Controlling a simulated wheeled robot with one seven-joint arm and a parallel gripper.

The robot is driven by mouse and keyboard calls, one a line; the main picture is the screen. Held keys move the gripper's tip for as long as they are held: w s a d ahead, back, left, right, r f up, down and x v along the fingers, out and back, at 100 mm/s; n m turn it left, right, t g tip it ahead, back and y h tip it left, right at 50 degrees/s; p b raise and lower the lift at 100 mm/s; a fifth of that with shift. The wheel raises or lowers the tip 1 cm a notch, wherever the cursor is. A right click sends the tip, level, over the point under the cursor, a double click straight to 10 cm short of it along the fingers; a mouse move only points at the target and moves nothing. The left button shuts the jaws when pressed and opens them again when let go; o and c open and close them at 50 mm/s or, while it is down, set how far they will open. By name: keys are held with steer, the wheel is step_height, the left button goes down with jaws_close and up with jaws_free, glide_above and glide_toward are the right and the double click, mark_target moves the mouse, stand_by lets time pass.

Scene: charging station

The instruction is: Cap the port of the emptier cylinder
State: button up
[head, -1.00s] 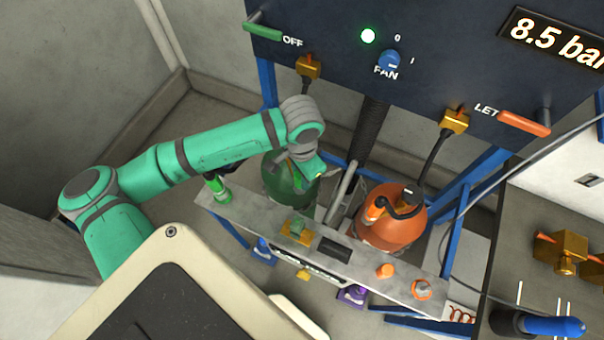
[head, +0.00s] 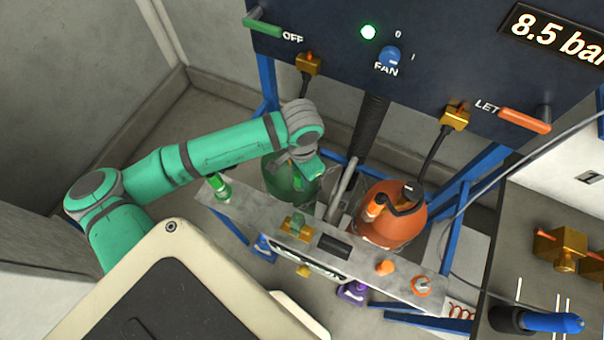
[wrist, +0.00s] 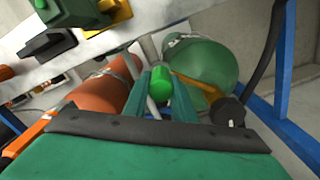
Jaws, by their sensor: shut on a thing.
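My gripper (head: 306,176) is over the green cylinder (head: 277,186), behind the shelf. In the wrist view my gripper (wrist: 161,84) is shut on a bright green cap (wrist: 160,80), which sits between the two teal fingers. The green cylinder (wrist: 207,58) lies just beyond, to the right, with a brass valve (wrist: 197,88) and a dark fitting on it. The orange cylinder (head: 398,232) stands to the right with a black hose at its top; it also shows in the wrist view (wrist: 97,95). Whether the cap touches a port I cannot tell.
A grey shelf (head: 361,261) runs in front of the cylinders, with a green fitting (head: 219,187), an orange cap (head: 385,267) and an orange ring (head: 421,287). A dark panel (head: 450,60) with hoses stands behind. Blue frame posts flank the cylinders.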

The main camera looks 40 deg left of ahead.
steer(key=shift+f, duration=0.1)
steer(key=o, duration=1.1)
step_height(320, 180, up, 11)
steer(key=shift+f, duration=0.15)
steer(key=shift+f, duration=0.1)
